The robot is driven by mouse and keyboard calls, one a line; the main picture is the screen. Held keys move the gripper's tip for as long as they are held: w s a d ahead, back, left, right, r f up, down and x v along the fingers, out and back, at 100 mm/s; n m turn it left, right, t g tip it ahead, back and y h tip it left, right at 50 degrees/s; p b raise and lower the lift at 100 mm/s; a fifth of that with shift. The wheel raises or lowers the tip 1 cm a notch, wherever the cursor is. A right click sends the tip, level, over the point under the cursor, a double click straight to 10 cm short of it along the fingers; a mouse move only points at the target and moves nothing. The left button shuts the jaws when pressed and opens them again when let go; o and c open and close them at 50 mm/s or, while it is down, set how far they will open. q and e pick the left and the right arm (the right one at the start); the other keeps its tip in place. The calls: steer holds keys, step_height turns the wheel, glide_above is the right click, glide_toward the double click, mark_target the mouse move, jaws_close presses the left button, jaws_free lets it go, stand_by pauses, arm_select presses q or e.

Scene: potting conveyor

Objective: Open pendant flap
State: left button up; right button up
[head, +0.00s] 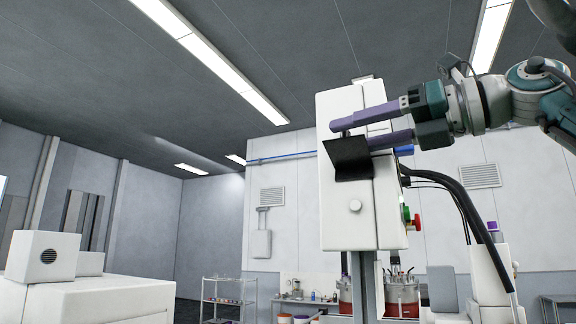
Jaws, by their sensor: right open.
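The pendant is a tall white box (347,218) standing on a grey post right of the middle of the head view. A black flap (348,157) sits on its front and sticks out at a tilt. My right gripper (352,132) is open, with two long purple fingers reaching in from the right. One finger is above the flap; the lower one is at the flap's right upper edge. I cannot tell whether that finger touches the flap. A round white knob (355,206) is below the flap. My left gripper is not in view.
Green and red buttons (411,217) are on the box's right side, near hanging black cables (462,205). A white machine (75,290) stands at the lower left. A wire shelf (228,295) and red-filled vessels (402,297) are behind. Space left of the box is open.

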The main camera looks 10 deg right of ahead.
mark_target(326, 141)
steer(key=p+x, duration=0.2)
steer(key=x, duration=0.2)
steer(key=shift+r, duration=0.2)
steer(key=shift+w+a+f+p, duration=0.25)
steer(key=shift+w+a+p, duration=0.05)
steer(key=shift+a+p, duration=0.1)
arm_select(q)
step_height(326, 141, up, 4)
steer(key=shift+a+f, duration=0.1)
arm_select(e)
steer(key=shift+c, duration=0.2)
jaws_close()
steer(key=shift+d, duration=0.1)
